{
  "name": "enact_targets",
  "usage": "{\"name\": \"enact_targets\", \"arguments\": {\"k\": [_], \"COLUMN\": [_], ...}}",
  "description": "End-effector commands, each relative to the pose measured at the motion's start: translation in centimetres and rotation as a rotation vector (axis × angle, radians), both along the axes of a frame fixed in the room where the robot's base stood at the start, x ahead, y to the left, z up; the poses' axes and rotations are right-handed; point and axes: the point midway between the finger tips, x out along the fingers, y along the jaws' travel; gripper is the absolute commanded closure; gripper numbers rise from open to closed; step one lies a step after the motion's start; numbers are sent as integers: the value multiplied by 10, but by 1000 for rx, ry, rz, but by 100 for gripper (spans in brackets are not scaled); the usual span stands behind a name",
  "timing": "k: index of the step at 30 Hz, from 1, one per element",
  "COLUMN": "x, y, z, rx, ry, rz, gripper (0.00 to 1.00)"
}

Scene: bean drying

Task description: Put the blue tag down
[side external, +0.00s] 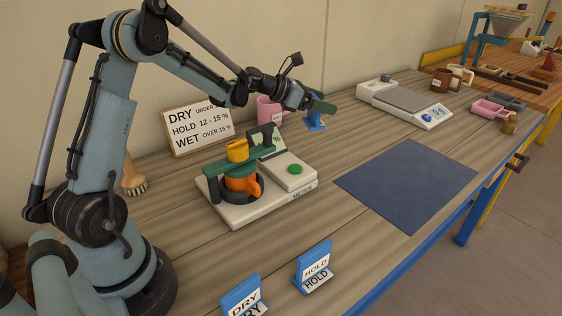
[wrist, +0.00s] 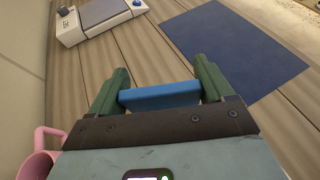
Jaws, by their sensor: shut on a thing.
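The blue tag (side external: 314,123) is in my gripper (side external: 322,107), over the far part of the bench near the wall. In the wrist view the tag (wrist: 160,96) spans between the two green fingers of my gripper (wrist: 161,78), which are closed on its ends. Its lettering is not visible. In the side view it hangs below the fingers; whether its foot touches the bench I cannot tell. Two similar blue tags stand at the front edge, one reading DRY (side external: 240,294) and one reading HOLD (side external: 313,266).
A pink mug (side external: 267,110) stands just left of my gripper, by the wall. The meter (side external: 302,184) with an orange cup (side external: 243,186) is nearer. A white scale (side external: 404,101) and a dark blue mat (side external: 408,184) lie to the right. The sign board (side external: 198,125) leans at the wall.

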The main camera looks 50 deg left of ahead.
Motion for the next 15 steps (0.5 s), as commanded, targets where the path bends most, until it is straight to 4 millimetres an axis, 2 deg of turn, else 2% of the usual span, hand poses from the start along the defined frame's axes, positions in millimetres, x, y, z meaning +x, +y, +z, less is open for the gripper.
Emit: {"name": "enact_targets", "arguments": {"k": [9,15], "x": [9,14], "y": [62,92], "z": [-38,-56], "rx": [-1,1], "ry": [-1,0], "rz": [2,0], "gripper": [56,56]}}
